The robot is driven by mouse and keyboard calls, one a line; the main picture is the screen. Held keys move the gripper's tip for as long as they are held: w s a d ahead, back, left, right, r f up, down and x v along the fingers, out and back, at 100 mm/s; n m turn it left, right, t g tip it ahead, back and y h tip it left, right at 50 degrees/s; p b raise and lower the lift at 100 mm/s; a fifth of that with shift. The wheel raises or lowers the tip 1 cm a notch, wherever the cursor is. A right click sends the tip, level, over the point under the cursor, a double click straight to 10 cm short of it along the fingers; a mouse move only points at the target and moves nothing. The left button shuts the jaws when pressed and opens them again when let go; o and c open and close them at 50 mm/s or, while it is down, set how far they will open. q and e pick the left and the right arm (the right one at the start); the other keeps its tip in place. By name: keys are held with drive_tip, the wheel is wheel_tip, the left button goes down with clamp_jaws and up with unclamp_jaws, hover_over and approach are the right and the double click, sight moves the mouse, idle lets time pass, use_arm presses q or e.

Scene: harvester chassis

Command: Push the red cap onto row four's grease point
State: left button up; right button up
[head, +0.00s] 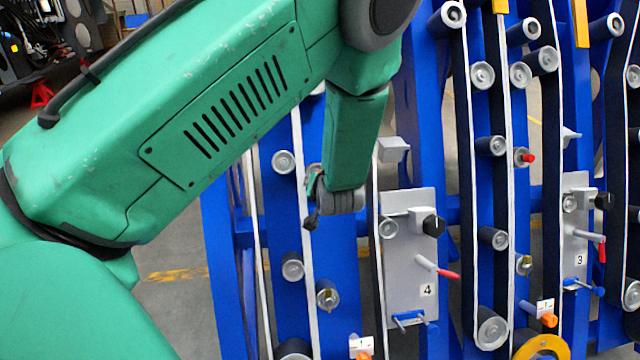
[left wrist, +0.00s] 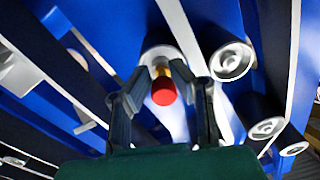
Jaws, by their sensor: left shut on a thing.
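In the left wrist view, the red cap (left wrist: 165,92) is between the two dark fingers of my left gripper (left wrist: 172,86), which is shut on it. A brass fitting (left wrist: 183,72) shows right behind the cap, in front of a pale grey round boss (left wrist: 160,54). I cannot tell whether cap and fitting touch. In the head view my green left arm hides the cap, and only the dark wrist end (head: 338,198) shows, left of the plate marked 4 (head: 410,275). My right gripper is in neither view.
Blue uprights with pale-edged belts and grey rollers (head: 492,327) stand close around. The row four plate carries a black knob (head: 433,225) and a red-tipped lever (head: 448,274). Another brass fitting (head: 328,295) sits below my wrist. A red-capped fitting (head: 526,157) is farther right.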

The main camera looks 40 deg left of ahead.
use_arm(q)
drive_tip(key=shift+p, duration=0.55)
idle(0.8)
drive_tip(key=shift+b+x, duration=0.35)
drive_tip(key=shift+x, duration=0.8)
drive_tip(key=o, duration=0.9)
drive_tip(key=shift+d, duration=0.15)
drive_tip(key=v, duration=1.2)
drive_tip(key=shift+f, duration=0.1)
